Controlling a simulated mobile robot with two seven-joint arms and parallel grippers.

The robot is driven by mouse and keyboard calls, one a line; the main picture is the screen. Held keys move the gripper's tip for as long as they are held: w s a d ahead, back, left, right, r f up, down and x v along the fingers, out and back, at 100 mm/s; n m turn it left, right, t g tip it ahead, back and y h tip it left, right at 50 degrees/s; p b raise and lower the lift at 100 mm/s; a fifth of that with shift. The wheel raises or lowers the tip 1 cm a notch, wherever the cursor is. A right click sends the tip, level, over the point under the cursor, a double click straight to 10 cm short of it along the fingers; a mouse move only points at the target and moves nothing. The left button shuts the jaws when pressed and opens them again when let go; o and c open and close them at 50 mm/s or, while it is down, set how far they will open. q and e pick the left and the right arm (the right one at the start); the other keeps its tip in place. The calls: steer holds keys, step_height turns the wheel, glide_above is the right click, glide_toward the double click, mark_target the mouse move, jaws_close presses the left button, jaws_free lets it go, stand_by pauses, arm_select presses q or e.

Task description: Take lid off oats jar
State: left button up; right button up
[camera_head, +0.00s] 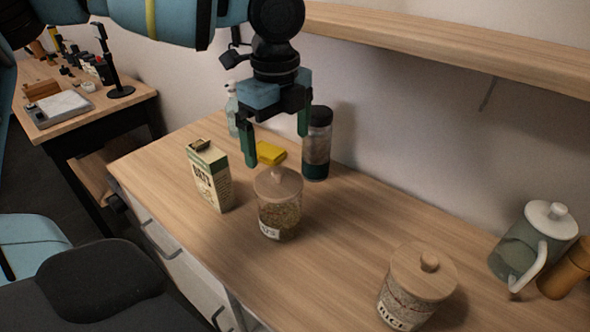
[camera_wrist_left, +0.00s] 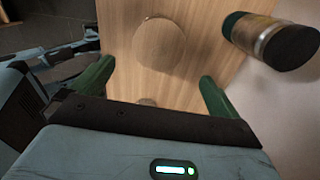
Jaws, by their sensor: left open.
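The oats jar (camera_head: 280,218) is a clear jar of grain with a white label, upright on the wooden counter. Its round wooden lid (camera_head: 279,186) with a small knob sits on top. My left gripper (camera_head: 277,148) points down, open, above and slightly behind the lid, apart from it. In the left wrist view a round wooden lid (camera_wrist_left: 158,43) shows beyond and between the open green fingers. It seems to be the oats lid. A small wooden shape (camera_wrist_left: 147,102) is partly hidden by the gripper body; I cannot tell what it is. My right gripper is out of view.
A carton (camera_head: 210,178) stands left of the jar. A yellow sponge (camera_head: 271,152) and a dark-topped bottle (camera_head: 317,145) are behind it. A rice jar (camera_head: 405,300) and a pitcher (camera_head: 521,257) stand right. A shelf (camera_head: 450,42) overhangs the back. Counter between the jars is clear.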

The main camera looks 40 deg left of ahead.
mark_target(278, 170)
arm_select(q)
steer(key=shift+w+d, duration=0.1)
steer(key=shift+w, duration=0.05)
steer(key=shift+s+f, duration=0.1)
steer(key=shift+s, duration=0.15)
steer(key=shift+s+f, duration=0.15)
steer(key=shift+f, duration=1.15)
steer(key=f, duration=0.4)
steer(key=shift+a+f, duration=0.25)
steer(key=shift+f, duration=0.15)
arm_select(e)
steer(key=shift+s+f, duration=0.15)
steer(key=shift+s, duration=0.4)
